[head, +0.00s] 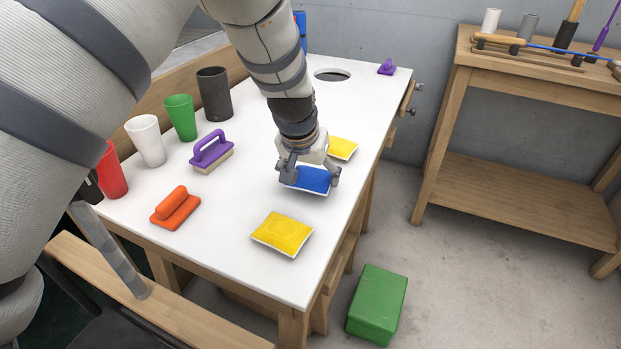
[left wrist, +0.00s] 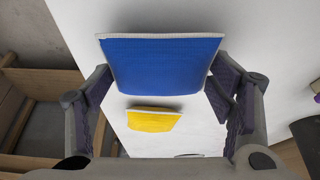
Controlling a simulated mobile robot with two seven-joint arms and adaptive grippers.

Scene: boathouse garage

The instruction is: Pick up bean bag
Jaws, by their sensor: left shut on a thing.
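A blue bean bag (head: 311,179) with a pale edge is between the fingers of my left gripper (head: 308,175). In the left wrist view the blue bag (left wrist: 160,64) fills the space between the two fingers (left wrist: 165,95), which are shut on its sides. It is close over the white table top; I cannot tell whether it touches. A yellow bean bag (head: 283,233) lies nearer the table's front edge. Another yellow bean bag (head: 342,147) lies behind the gripper, and a yellow bag (left wrist: 153,119) also shows in the left wrist view. My right gripper is not in view.
The white table (head: 210,225) has a round hole (head: 332,75). Orange (head: 175,208) and purple-handled (head: 211,151) brushes and several cups, including a green cup (head: 181,117), stand at left. A green box (head: 377,305) is on the floor. A wooden workbench (head: 530,80) stands at right.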

